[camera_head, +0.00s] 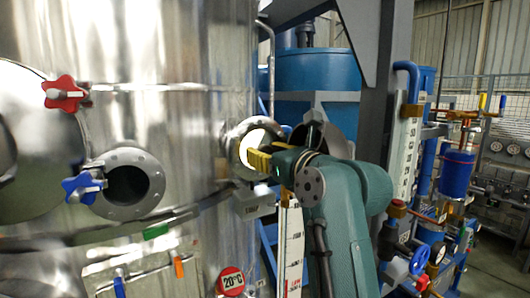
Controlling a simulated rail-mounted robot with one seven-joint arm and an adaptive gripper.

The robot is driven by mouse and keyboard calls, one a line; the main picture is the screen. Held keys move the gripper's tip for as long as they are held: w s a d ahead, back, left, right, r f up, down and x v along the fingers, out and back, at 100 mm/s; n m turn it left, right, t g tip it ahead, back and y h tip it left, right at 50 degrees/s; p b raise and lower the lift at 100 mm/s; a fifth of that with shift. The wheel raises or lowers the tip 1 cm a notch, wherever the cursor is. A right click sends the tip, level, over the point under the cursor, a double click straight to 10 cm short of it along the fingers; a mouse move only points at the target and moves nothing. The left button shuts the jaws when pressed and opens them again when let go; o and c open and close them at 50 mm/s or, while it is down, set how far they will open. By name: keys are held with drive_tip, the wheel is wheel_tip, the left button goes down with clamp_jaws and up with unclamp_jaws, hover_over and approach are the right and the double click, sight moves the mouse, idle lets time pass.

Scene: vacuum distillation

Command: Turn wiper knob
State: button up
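My arm reaches in from the lower right, and my gripper (259,159) with its yellow fingers is at a round, brightly lit sight glass (259,139) on the right side of the shiny steel vessel (180,60). The fingers overlap the glass in this view. No wiper knob can be made out there; the gripper and wrist cover part of the glass and its flange. I cannot tell whether the fingers touch or hold anything, or how far apart they are.
A red star knob (64,94) and a blue star knob (82,186) are on the vessel's left side, near an open round port (128,186). A grey box (254,203) sits just below the sight glass. A grey steel column (385,120) stands behind my arm.

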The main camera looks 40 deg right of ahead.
clamp_jaws()
drive_tip(key=shift+n, duration=0.4)
